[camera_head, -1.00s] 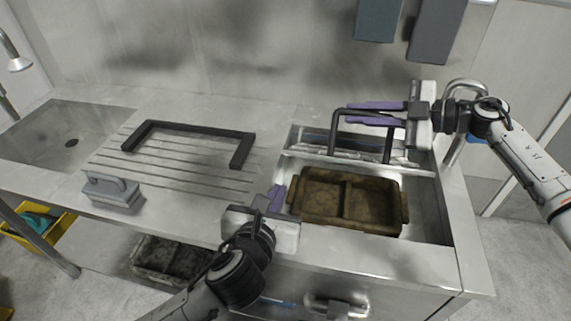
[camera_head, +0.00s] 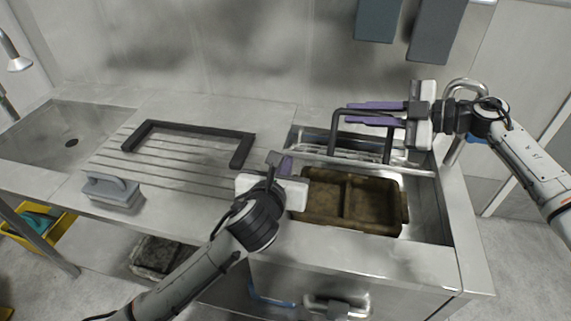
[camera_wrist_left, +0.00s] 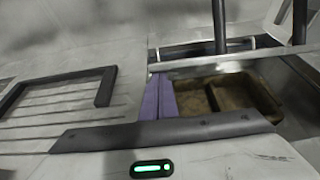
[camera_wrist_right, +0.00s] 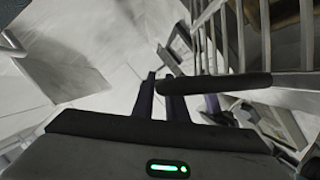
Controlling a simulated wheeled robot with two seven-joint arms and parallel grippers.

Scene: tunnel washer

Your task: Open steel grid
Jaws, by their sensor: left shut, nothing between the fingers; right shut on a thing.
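The steel grid (camera_head: 356,148) is at the back of the open basin; its thin bars show below its black handle (camera_head: 333,130). My right gripper (camera_head: 352,113) is shut on this handle above the basin. In the right wrist view the handle (camera_wrist_right: 220,83) crosses the fingers, with the grid's bars (camera_wrist_right: 237,40) beyond. My left gripper (camera_head: 284,166) is shut and empty at the basin's left edge, in front of the grid. Its purple fingers (camera_wrist_left: 158,98) show together in the left wrist view. It hides part of the basin's left side.
A brown two-part tray (camera_head: 352,200) sits in the basin. To the left are a ribbed drainboard with a black U-shaped bar (camera_head: 190,128), a grey handled block (camera_head: 113,192) and a sink (camera_head: 68,130). Grey panels (camera_head: 436,30) hang on the back wall.

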